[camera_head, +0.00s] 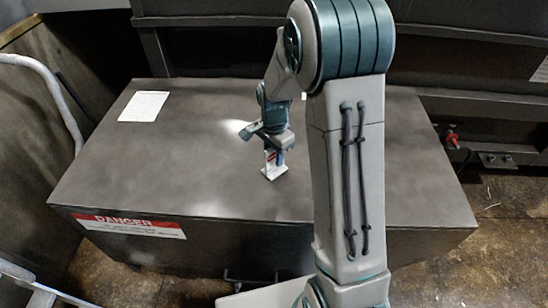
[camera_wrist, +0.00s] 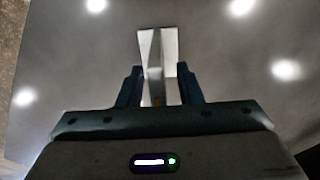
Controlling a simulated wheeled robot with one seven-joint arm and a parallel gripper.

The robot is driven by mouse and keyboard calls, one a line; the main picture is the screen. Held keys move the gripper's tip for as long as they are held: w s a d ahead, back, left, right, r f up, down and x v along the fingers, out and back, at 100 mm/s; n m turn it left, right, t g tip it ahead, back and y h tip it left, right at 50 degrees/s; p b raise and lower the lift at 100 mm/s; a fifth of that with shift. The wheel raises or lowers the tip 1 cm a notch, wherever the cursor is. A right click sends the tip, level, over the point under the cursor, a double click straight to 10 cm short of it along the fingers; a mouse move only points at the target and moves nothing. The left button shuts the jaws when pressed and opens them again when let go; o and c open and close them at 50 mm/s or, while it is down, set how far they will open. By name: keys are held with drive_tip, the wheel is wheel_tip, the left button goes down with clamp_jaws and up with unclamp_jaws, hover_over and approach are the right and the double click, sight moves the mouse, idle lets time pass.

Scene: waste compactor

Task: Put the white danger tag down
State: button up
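The white danger tag (camera_head: 270,161) stands upright on top of the large dark metal box (camera_head: 200,140), with a bit of red on its face and a pale foot at the box top. My gripper (camera_head: 273,150) points down right over it. In the wrist view, the tag (camera_wrist: 157,48) shows as a pale shape between and beyond the two fingers of my gripper (camera_wrist: 160,75). The fingers are apart, one on each side of the tag's narrow upright middle, and appear not to close on it. The tag's lower part near the palm is partly hidden.
A white sheet (camera_head: 144,106) lies flat at the box's back left. A red-and-white DANGER label (camera_head: 130,225) is on the front edge. A dark metal structure (camera_head: 215,50) stands behind. A white rail (camera_head: 50,85) is at the left. The box top around the tag is largely clear.

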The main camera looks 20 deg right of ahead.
wheel_tip(320, 180, up, 10)
drive_tip(key=shift+s+r+b, duration=0.1)
drive_tip(key=shift+b, duration=0.35)
drive_tip(key=s+r+n+t, duration=0.1)
drive_tip(key=s+r+n, duration=0.1)
drive_tip(key=s+n, duration=0.4)
drive_tip(key=s+r+n+t, duration=0.2)
drive_tip(key=s+n, duration=0.4)
drive_tip(key=s, duration=0.9)
drive_tip(key=shift+s+r+n, duration=0.15)
drive_tip(key=shift+r+n, duration=0.25)
drive_tip(key=shift+r, duration=0.35)
drive_tip(key=shift+d, duration=0.1)
